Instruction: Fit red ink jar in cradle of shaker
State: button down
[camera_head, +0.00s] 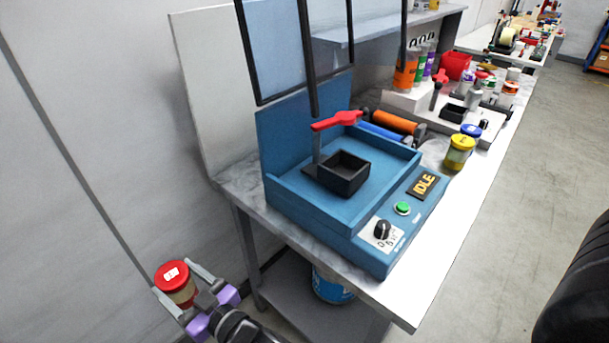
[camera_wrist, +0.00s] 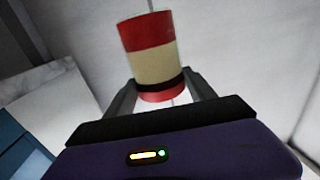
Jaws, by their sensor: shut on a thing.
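The red ink jar (camera_head: 176,283) has a red lid with a white label and a pale body. My gripper (camera_head: 184,290) is shut on it at the lower left, off the bench's left end. In the wrist view the jar (camera_wrist: 152,55) sits between the fingers (camera_wrist: 162,95), red at both ends with a cream band. The blue shaker (camera_head: 330,200) stands on the bench, and its black square cradle (camera_head: 343,172) is empty. A red-handled clamp (camera_head: 336,122) stands at the cradle's back left. The shaker's raised clear guard (camera_head: 275,45) is above it.
The shaker front has an IDLE display (camera_head: 423,186), a green button (camera_head: 402,208) and a black knob (camera_head: 382,229). Yellow (camera_head: 459,152) and blue-lidded jars stand to the right, with orange and blue rollers (camera_head: 394,122) behind. A wall panel (camera_head: 215,85) borders the bench's back left.

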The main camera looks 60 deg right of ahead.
jog(key=s+d+r+m+g+h, duration=0.3)
jog(key=d+r+m+g+h, duration=0.15)
jog(key=d+r+h, duration=0.3)
jog(key=s+d+r+m+g+h, duration=0.35)
jog(key=d+r+m+h, duration=0.25)
jog(key=d, duration=0.3)
jog(key=s+d+r+m+g+h, duration=0.35)
jog(key=s+r+m+g, duration=0.35)
jog(key=s+r+g, duration=0.4)
jog(key=s+d+f+p, duration=0.15)
jog(key=d+p, duration=0.25)
jog(key=d, duration=1.4)
jog(key=shift+y, duration=0.4)
jog(key=f, duration=0.2)
jog(key=f+p, duration=0.1)
jog(key=f, duration=0.3)
jog(key=shift+s+d+f, duration=0.15)
jog(key=shift+s+f, duration=0.15)
jog(key=shift+s, duration=0.05)
jog(key=shift+f, duration=0.3)
jog(key=shift+f, duration=0.2)
